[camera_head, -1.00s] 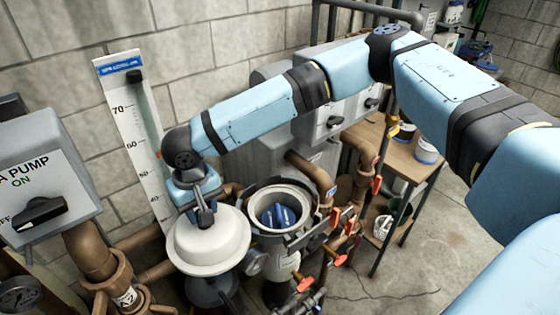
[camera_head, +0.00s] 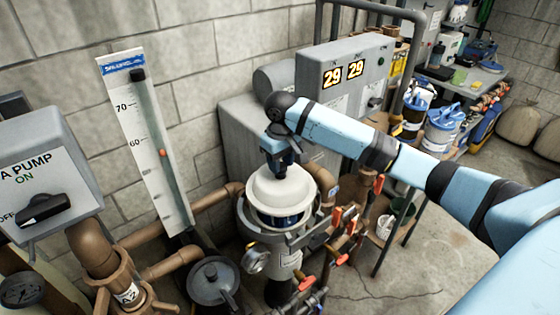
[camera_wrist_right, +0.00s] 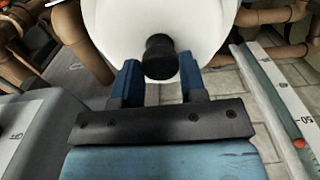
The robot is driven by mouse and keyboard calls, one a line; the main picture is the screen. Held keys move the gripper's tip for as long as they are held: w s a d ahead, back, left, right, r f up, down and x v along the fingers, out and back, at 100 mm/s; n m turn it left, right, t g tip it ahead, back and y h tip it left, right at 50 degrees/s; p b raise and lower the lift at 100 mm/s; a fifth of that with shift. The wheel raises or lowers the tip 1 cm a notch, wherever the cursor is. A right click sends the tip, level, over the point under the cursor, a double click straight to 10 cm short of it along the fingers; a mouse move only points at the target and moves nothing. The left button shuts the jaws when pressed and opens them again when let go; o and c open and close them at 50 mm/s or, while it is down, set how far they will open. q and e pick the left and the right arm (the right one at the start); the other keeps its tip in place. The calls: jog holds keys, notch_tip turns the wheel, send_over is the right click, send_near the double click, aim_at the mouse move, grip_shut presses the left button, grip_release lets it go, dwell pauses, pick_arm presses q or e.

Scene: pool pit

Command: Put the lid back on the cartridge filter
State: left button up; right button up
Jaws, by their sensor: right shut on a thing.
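The white domed lid (camera_head: 281,192) is over the open cartridge filter (camera_head: 287,257), roughly level. Blue of the cartridge (camera_head: 287,220) shows in a gap between the lid's lower edge and the filter's rim, so the lid looks raised off its seat. My right gripper (camera_head: 283,172) points down above the lid and is shut on its knob. In the right wrist view the black knob (camera_wrist_right: 160,57) sits between the blue fingers, with the white lid (camera_wrist_right: 155,20) behind it. The far side of the rim is hidden by the lid. My left gripper is not in view.
A dark round-lidded pot (camera_head: 213,283) stands left of the filter. A pressure gauge (camera_head: 256,260) and a ring of grey clamp parts surround the filter. Red-handled valves (camera_head: 337,215) and brown pipes crowd its right. A tall level scale (camera_head: 147,140) stands behind left.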

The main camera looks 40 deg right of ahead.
aim_at(280, 179)
jog(key=shift+f, duration=3)
jog(key=shift+a+f, duration=0.15)
jog(key=shift+f, duration=0.15)
jog(key=o, duration=1)
jog(key=shift+s, duration=0.1)
jog(key=shift+o, duration=0.3)
jog(key=shift+r, duration=0.1)
jog(key=shift+r, duration=3.4)
